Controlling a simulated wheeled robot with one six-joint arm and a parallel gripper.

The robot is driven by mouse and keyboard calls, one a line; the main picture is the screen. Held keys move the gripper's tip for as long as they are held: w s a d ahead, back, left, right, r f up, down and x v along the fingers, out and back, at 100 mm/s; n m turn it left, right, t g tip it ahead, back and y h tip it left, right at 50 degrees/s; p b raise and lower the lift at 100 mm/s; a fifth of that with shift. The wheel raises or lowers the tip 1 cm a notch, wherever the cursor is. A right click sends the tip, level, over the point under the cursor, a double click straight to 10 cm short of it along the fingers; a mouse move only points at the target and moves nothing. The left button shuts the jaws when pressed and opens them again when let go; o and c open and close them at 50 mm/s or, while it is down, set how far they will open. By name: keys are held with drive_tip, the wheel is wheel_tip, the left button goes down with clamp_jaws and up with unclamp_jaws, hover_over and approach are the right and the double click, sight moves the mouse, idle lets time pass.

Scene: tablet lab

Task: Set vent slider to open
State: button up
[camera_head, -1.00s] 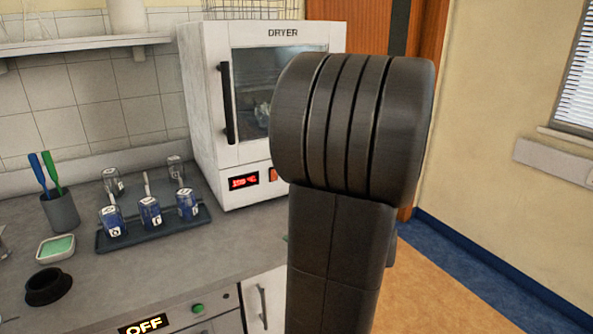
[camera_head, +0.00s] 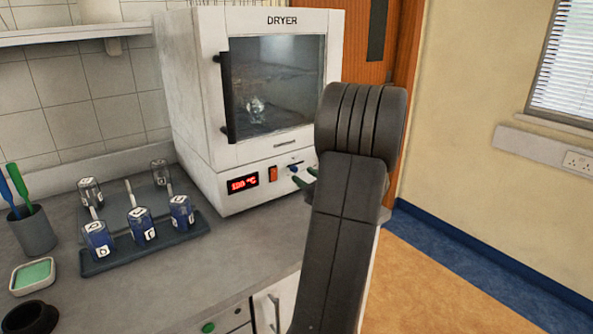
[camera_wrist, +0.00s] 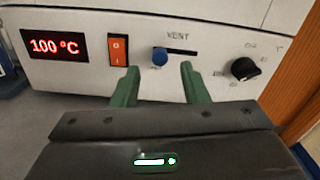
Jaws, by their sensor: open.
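The vent slider's blue knob (camera_wrist: 159,57) sits at the left end of a dark horizontal slot (camera_wrist: 182,52) marked VENT. The slider's blue knob (camera_head: 294,168) also shows small on the dryer's lower panel in the head view. My gripper (camera_wrist: 160,68) is open, with its green fingers pointing at the panel. In the wrist view the knob lies between the two fingertips, nearer the left one. Whether either finger touches it I cannot tell. My gripper (camera_head: 305,177) is partly hidden by my arm in the head view.
The dryer (camera_head: 205,100) has its door closed. Left of the slot are a red display (camera_wrist: 55,46) reading 100 °C and an orange switch (camera_wrist: 118,50); a black dial (camera_wrist: 244,69) is to the right. A rack (camera_head: 150,248) with several bottles stands on the counter.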

sight(296, 170)
drive_tip(key=x, duration=0.5)
clamp_jaws()
